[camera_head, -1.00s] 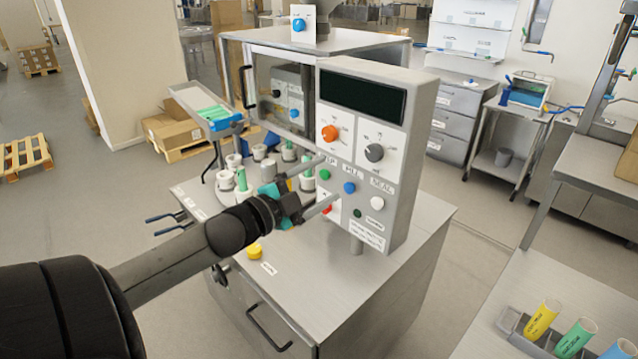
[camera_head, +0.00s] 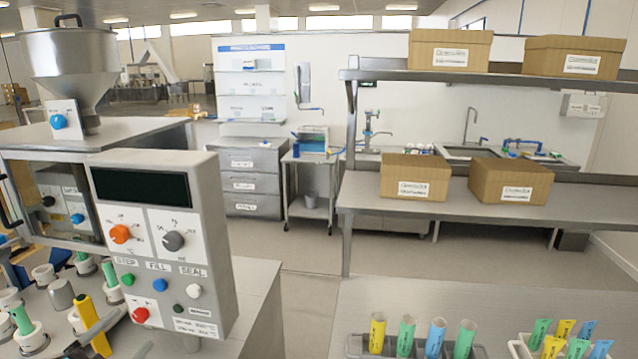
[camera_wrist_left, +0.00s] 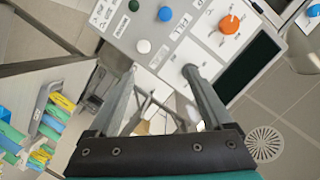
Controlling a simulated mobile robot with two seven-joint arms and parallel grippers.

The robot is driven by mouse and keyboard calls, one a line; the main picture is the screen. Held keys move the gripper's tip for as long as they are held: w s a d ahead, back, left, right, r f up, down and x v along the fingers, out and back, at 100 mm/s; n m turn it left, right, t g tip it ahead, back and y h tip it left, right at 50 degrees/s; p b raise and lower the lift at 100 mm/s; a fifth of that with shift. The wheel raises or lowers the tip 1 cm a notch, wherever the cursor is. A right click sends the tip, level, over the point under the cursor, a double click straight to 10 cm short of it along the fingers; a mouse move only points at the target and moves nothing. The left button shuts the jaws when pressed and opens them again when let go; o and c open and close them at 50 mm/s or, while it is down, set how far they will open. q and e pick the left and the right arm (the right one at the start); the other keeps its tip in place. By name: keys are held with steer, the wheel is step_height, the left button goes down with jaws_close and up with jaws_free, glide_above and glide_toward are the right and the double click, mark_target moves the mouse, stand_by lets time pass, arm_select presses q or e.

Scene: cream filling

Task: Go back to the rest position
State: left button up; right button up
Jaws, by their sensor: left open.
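My left gripper (camera_head: 126,335) shows only in part at the bottom left of the head view, in front of the lower edge of the control panel (camera_head: 165,300). In the left wrist view my left gripper (camera_wrist_left: 160,68) has its two grey fingers well apart with nothing between them. There the control panel (camera_wrist_left: 205,45) shows tilted beyond the fingertips, with its orange knob and coloured buttons. My right gripper is in neither current view.
A turntable with white holders (camera_head: 43,273) and green tubes is at the left, with a yellow tube (camera_head: 92,322) near my gripper. A steel hopper (camera_head: 75,65) stands on the machine. Racks of coloured tubes (camera_head: 407,335) are at the front right. Cardboard boxes (camera_head: 415,177) sit on shelves behind.

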arm_select(q)
steer(key=s+d+f+n+g+h, duration=0.1)
steer(key=s+d+f+n+g, duration=0.3)
steer(key=s+d+f+g, duration=0.45)
steer(key=s+d+f+n+g, duration=0.3)
steer(key=s+d+f+g, duration=0.15)
steer(key=s+d, duration=0.75)
step_height(320, 180, down, 32)
steer(key=s+b, duration=0.2)
steer(key=b, duration=0.8)
steer(key=s+a+f+b, duration=0.1)
steer(key=s+f+b, duration=0.2)
steer(key=s+f, duration=0.2)
steer(key=s+a+f+g+b, duration=0.1)
steer(key=s+f+b, duration=0.2)
steer(key=f, duration=0.8)
steer(key=s+a+f+b, duration=0.1)
steer(key=s+f+b, duration=0.3)
steer(key=s+f, duration=0.3)
steer(key=shift+s+f+g, duration=0.4)
steer(key=shift+f, duration=0.45)
steer(key=shift+s+a, duration=0.1)
